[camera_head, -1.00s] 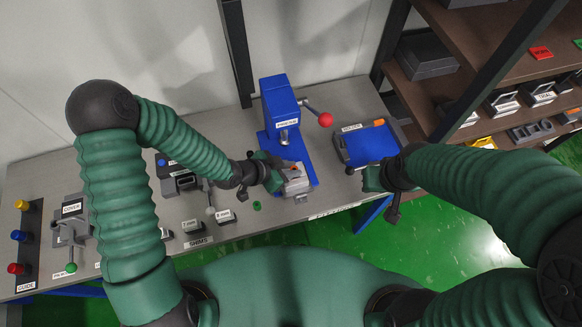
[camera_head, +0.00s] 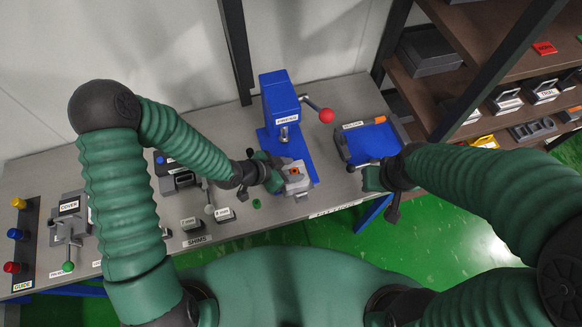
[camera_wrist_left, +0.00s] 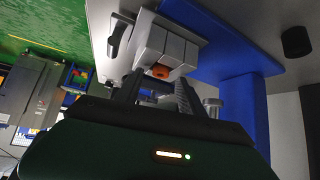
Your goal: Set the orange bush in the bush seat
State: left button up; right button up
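The orange bush (camera_head: 295,171) shows as a small orange patch with a dark middle at the top of a grey block, the apparent bush seat (camera_head: 297,184), in front of the blue press. In the left wrist view the bush (camera_wrist_left: 161,71) is against the grey block (camera_wrist_left: 165,45), just past my fingertips; how deep it sits is hidden. My left gripper (camera_head: 279,174) is just left of the block. Its fingers (camera_wrist_left: 153,92) look apart, with the bush beyond the gap. My right gripper (camera_head: 371,179) is at the table's front edge, away from the block; its fingers are unclear.
The blue press (camera_head: 279,100) has a red-knobbed lever (camera_head: 326,115) on its right. A blue tray (camera_head: 368,144) with an orange piece at its corner stands further right.

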pick_arm(q)
jog(key=p+v, duration=0.4)
jog(key=v, duration=1.2)
jog(key=shift+a+r, duration=0.25)
jog(key=shift+a, duration=0.05)
jog(key=shift+d, duration=0.1)
